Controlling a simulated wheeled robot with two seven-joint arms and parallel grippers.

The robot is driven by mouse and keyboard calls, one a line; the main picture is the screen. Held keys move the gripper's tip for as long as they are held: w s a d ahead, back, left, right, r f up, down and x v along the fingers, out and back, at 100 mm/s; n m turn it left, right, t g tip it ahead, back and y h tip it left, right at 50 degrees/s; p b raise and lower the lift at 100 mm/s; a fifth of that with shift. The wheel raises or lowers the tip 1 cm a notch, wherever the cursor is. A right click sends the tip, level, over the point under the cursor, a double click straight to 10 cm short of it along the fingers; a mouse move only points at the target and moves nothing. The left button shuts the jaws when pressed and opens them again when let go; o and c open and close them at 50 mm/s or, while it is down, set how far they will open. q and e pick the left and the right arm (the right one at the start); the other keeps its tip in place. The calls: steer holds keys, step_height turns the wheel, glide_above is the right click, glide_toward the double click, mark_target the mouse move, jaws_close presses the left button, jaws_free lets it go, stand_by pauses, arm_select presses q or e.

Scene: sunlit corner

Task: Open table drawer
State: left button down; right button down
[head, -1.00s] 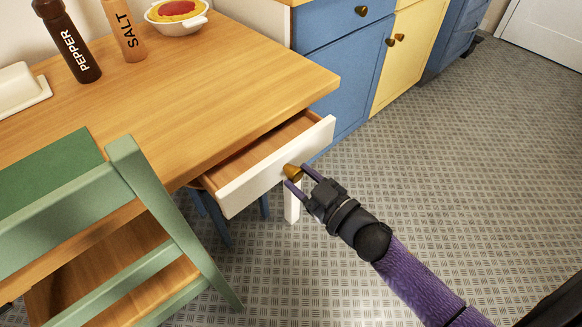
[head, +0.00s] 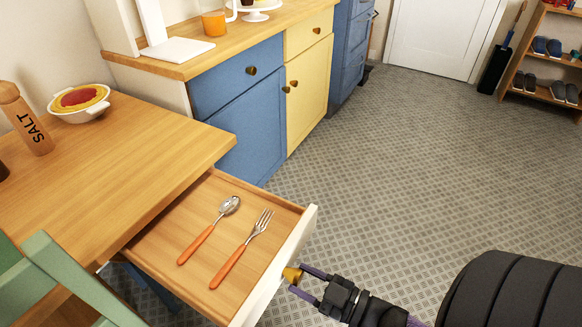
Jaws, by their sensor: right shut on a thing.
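The table drawer (head: 150,262) is pulled well out from under the wooden table (head: 130,150). A spoon (head: 205,232) and a fork (head: 242,248), both with orange handles, lie inside it. My right gripper (head: 296,281) is at the drawer's white front, with its fingers around the brass knob (head: 291,275) and shut on it. My left gripper is not in view.
A green chair (head: 65,270) stands at the lower left, close to the drawer's side. A salt mill (head: 27,120) and a white dish (head: 80,103) stand on the table. Blue and yellow cabinets (head: 240,120) are behind. The floor (head: 400,170) to the right is clear.

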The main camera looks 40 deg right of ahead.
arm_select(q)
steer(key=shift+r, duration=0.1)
arm_select(e)
steer(key=shift+s+d, duration=0.15)
steer(key=shift+s, duration=0.25)
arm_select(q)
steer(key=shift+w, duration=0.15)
arm_select(e)
steer(key=shift+c, duration=1.1)
jaws_free()
arm_select(q)
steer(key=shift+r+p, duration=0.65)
steer(key=shift+p, duration=0.1)
arm_select(e)
steer(key=v, duration=1)
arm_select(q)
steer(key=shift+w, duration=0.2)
